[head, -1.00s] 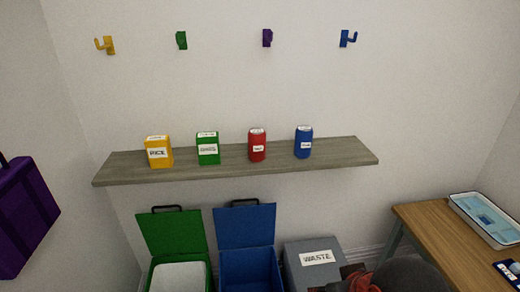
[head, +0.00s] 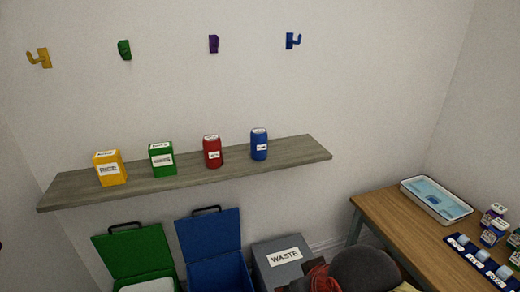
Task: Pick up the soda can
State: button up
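A red can (head: 212,152) and a blue can (head: 259,145) stand upright on the grey wooden wall shelf (head: 300,153), toward its right half. Each has a small white label, too small for me to read surely, so I cannot tell which is the soda can. My gripper's fingers do not show, and nothing touches either can.
A yellow rice box (head: 110,168) and a green box (head: 161,159) stand left of the cans. Below are open green (head: 130,255) and blue (head: 207,233) bins and a grey waste bin (head: 284,262). A table (head: 385,215) with a tray (head: 405,187) and small containers stands right.

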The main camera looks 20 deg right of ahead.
aim_at(212, 145)
jog(key=i+j+u, duration=0.15)
jog(key=u, duration=0.2)
jog(key=i+j+u, duration=0.1)
jog(key=u, duration=0.25)
jog(key=i+u, duration=0.2)
jog(key=u, duration=0.15)
